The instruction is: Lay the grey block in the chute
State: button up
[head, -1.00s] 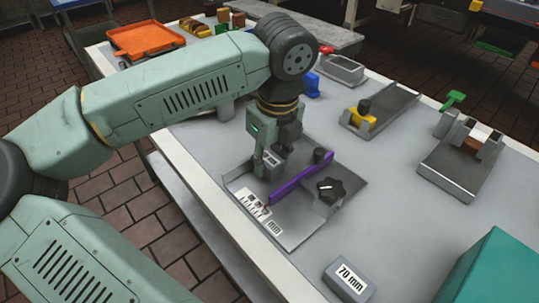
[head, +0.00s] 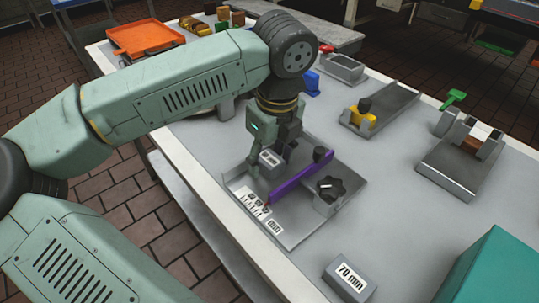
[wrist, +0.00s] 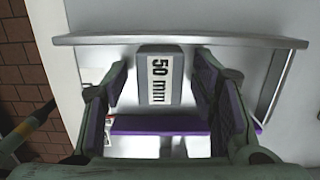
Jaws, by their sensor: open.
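A grey block labelled 50 mm (wrist: 160,77) shows in the wrist view between my spread fingers, by the grey rail (wrist: 180,40). In the head view, my gripper (head: 272,150) is above the left part of a grey fixture (head: 295,232) with a purple bar (head: 295,178), a black knob (head: 329,189) and a printed scale. The bar also shows in the wrist view (wrist: 160,126). My fingers are open, with gaps between them and the block. A second grey block, labelled 70 mm (head: 350,278), lies at the table's front edge. Which part is the chute I cannot tell.
A teal box (head: 492,272) stands at the front right. Grey sloping fixtures stand at right, one with a yellow part (head: 362,116), one with a brown piece (head: 473,143). An orange tray (head: 147,39) is at the back left. Bare table lies right of the purple-bar fixture.

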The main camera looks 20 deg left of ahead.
aim_at(275, 163)
notch_tip(275, 163, up, 12)
jog(key=d+p, duration=0.1)
jog(key=p, duration=0.4)
jog(key=shift+s, duration=0.4)
jog(key=shift+d, duration=0.1)
